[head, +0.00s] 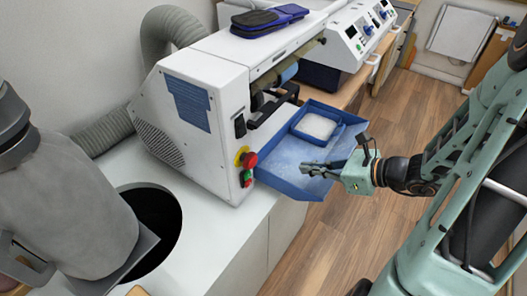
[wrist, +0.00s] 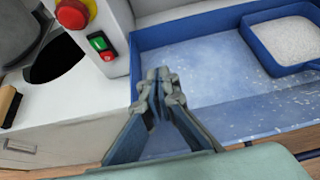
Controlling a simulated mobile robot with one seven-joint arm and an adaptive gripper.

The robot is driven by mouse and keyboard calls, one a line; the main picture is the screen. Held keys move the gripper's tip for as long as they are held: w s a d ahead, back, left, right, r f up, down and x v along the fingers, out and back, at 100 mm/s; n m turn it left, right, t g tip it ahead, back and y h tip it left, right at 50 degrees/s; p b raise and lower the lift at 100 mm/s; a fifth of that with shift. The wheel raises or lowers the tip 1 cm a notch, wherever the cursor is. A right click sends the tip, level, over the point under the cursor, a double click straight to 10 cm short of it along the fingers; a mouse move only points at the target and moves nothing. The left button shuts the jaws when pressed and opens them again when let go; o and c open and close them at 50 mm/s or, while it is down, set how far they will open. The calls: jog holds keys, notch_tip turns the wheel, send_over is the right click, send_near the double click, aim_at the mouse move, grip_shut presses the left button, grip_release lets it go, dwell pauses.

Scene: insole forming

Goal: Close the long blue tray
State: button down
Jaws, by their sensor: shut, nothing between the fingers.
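The long blue tray (head: 285,160) sticks out from the front of the white machine (head: 200,110), over the counter's front edge. A smaller blue bin with white material (head: 318,126) sits in its far part. My gripper (head: 308,168) is at the tray's near front side, with shut, empty fingers. In the wrist view the shut fingers (wrist: 160,76) appear over the tray's floor (wrist: 205,70), near its left end. The small bin (wrist: 283,42) is at the upper right there. I cannot tell whether the fingers touch the tray.
A red stop button (head: 249,160) and a green switch (head: 247,178) are on the machine beside the tray's left end. A grey cylinder (head: 70,190) and a dark round hole (head: 155,215) are at the left. The wooden floor (head: 400,110) at the right is clear.

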jog(key=shift+w+a+f, duration=0.2)
jog(key=shift+a+f, duration=0.05)
jog(key=shift+a, duration=0.25)
send_near(268, 170)
jog(key=a, duration=0.1)
jog(key=w+a, duration=0.2)
jog(key=shift+w+a+f, duration=0.15)
jog(key=shift+a+f, duration=0.15)
jog(key=w+a, duration=0.2)
jog(key=a, duration=0.1)
jog(key=shift+f+p, duration=0.1)
jog(key=shift+p, duration=0.25)
jog(key=shift+w+a, duration=0.3)
jog(key=shift+w, duration=0.05)
